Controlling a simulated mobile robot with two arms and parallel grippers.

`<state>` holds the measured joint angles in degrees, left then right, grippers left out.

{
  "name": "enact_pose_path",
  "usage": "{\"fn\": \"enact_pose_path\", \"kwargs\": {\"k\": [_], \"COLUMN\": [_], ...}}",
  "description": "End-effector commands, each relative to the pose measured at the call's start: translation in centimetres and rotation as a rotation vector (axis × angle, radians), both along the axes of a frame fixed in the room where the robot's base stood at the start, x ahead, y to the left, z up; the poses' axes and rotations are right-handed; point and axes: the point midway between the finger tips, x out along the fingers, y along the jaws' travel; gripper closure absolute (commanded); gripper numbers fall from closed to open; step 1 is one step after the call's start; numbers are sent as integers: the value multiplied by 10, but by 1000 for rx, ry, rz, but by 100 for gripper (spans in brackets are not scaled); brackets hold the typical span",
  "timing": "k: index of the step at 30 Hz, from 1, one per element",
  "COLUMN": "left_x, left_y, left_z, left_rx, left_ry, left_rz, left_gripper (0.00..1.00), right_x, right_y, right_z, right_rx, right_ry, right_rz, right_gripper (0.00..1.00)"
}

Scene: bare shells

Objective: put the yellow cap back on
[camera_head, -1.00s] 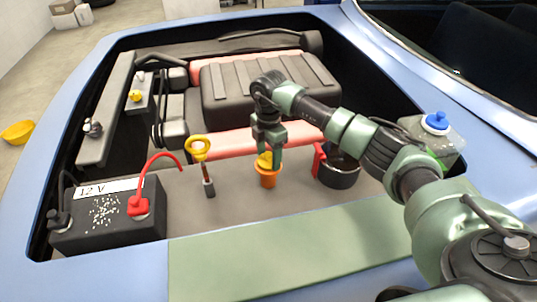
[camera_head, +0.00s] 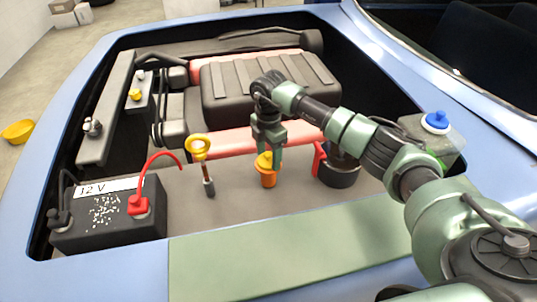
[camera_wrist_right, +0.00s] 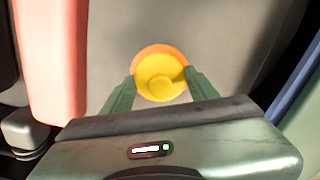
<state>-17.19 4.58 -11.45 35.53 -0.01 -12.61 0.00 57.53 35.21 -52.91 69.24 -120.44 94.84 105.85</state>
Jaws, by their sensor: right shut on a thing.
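The yellow cap (camera_head: 263,160) sits at the top of an orange filler neck (camera_head: 268,177) in the engine bay. My right gripper (camera_head: 268,154) points down and is shut on the yellow cap. In the right wrist view the cap (camera_wrist_right: 160,77) lies between the two green fingers of my right gripper (camera_wrist_right: 161,90), with the orange rim (camera_wrist_right: 160,47) showing behind its far edge. I cannot tell whether the cap is fully seated. My left gripper is not in view.
A yellow ring-handled dipstick (camera_head: 199,147) stands left of the neck. A black pot with a red handle (camera_head: 337,167) stands close on the right. A battery (camera_head: 108,224) is at the left, and a blue-capped reservoir (camera_head: 436,122) at the right.

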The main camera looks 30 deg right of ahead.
Motion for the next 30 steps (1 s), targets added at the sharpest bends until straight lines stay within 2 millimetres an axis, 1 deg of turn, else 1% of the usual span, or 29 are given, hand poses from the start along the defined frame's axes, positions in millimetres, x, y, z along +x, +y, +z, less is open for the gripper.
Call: {"fn": "enact_pose_path", "kwargs": {"k": [13,14,15,16,17,23,24,25,26,30], "left_x": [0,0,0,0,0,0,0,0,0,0], "left_y": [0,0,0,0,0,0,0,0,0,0], "left_z": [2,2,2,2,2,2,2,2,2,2], "left_rx": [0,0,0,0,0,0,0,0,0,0], "left_ry": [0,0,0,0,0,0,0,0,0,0], "left_rz": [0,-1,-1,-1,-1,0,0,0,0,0], "left_gripper": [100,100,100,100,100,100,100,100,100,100], "right_x": [0,0,0,0,0,0,0,0,0,0], "right_y": [0,0,0,0,0,0,0,0,0,0], "right_z": [0,0,0,0,0,0,0,0,0,0], "right_rx": [0,0,0,0,0,0,0,0,0,0], "right_ry": [0,0,0,0,0,0,0,0,0,0], "right_rz": [0,0,0,0,0,0,0,0,0,0], "right_gripper": [80,38,27,19,16,16,13,4,0,0]}}
